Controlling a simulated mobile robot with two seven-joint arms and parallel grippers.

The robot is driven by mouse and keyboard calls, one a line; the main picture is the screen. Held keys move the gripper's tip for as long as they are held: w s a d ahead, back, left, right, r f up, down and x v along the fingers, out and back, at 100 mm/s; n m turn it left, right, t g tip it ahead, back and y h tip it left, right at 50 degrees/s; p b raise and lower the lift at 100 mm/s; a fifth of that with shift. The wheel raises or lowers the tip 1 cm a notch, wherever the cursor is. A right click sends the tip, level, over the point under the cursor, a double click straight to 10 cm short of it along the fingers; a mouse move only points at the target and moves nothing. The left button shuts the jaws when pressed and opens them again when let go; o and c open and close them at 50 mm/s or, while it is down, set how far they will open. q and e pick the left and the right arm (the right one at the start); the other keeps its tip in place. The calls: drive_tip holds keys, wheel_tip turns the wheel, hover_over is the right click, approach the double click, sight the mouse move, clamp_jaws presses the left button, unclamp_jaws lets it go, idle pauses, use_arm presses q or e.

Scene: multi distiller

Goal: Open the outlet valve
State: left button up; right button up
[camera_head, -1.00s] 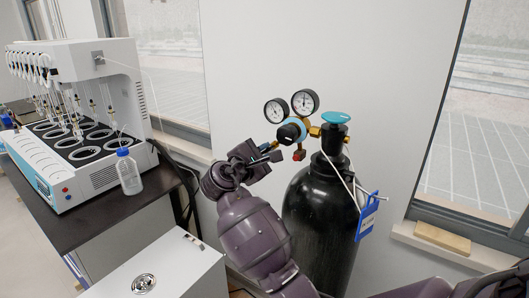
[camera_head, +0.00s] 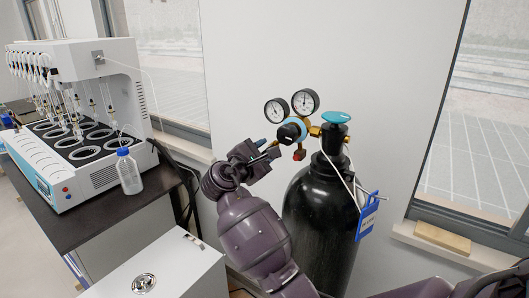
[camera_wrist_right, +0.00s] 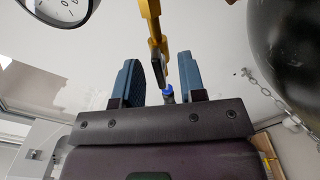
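The black gas cylinder (camera_head: 318,220) stands against the wall with a brass regulator (camera_head: 315,131), two round gauges (camera_head: 305,102) and a teal top knob (camera_head: 336,117). My right gripper (camera_head: 267,148) is at the left end of the regulator, below the left gauge (camera_head: 276,110). In the right wrist view, the right gripper (camera_wrist_right: 158,82) is open. The brass outlet fitting (camera_wrist_right: 154,30), with its small dark valve lever (camera_wrist_right: 158,72) and a blue tip (camera_wrist_right: 168,93), lies between its two fingers. Clear gaps show beside the lever. My left gripper is not in view.
A white distiller (camera_head: 85,110) and a bottle (camera_head: 128,172) stand on the dark bench at left. A white cabinet (camera_head: 165,265) is below. A chain (camera_wrist_right: 262,88) shows near the cylinder.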

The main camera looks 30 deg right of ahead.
drive_tip(key=b+v, duration=0.2)
drive_tip(key=v, duration=0.8)
drive_tip(key=shift+s+a, duration=0.15)
drive_tip(key=shift+a, duration=0.25)
